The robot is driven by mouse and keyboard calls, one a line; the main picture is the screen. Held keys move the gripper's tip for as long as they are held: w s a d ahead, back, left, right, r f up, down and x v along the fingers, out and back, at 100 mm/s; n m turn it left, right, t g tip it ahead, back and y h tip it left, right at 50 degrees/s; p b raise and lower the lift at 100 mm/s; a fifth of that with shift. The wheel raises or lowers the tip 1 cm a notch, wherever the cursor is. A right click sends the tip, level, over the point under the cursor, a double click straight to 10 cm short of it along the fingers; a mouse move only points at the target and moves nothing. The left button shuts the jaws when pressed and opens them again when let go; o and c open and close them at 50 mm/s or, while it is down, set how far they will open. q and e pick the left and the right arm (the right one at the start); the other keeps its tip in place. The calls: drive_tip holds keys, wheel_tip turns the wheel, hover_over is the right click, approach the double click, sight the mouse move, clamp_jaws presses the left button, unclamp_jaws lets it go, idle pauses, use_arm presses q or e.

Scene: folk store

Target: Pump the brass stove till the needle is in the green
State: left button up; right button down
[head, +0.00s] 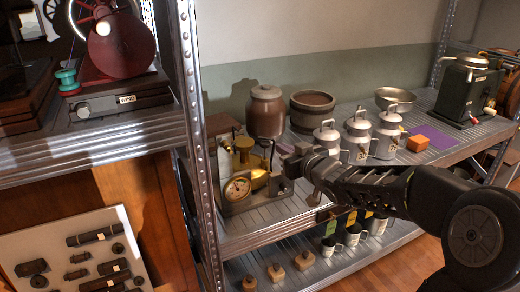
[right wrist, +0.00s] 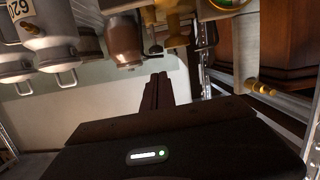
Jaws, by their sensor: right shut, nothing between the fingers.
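The brass stove (head: 245,165) stands on the middle shelf beside the left upright, with a round gauge (head: 237,188) at its front. The gauge's needle is too small to read. My right gripper (head: 287,160) is shut and empty, just right of the stove; touching cannot be told. Its closed fingers (right wrist: 157,90) also show in the right wrist view, where part of the brass stove (right wrist: 178,22) hangs at the top edge of the upside-down picture. My left gripper is not in view.
A brown lidded jar (head: 266,112) stands behind the stove. Labelled metal cans (head: 357,135) stand to the right, beyond my forearm, with an orange block (head: 418,143) near them. The steel upright (head: 197,130) is close on the stove's left. Mugs hang below the shelf.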

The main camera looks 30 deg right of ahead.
wheel_tip(320, 180, up, 4)
drive_tip(key=p, duration=0.3)
drive_tip(key=shift+f, duration=0.2)
hover_over(265, 145)
drive_tip(key=v, duration=0.2)
wheel_tip(265, 145, down, 3)
drive_tip(key=shift+w+d+f, duration=0.1)
drive_tip(key=shift+f, duration=0.8)
drive_tip(key=shift+w+d+f, duration=0.15)
drive_tip(key=shift+f, duration=0.75)
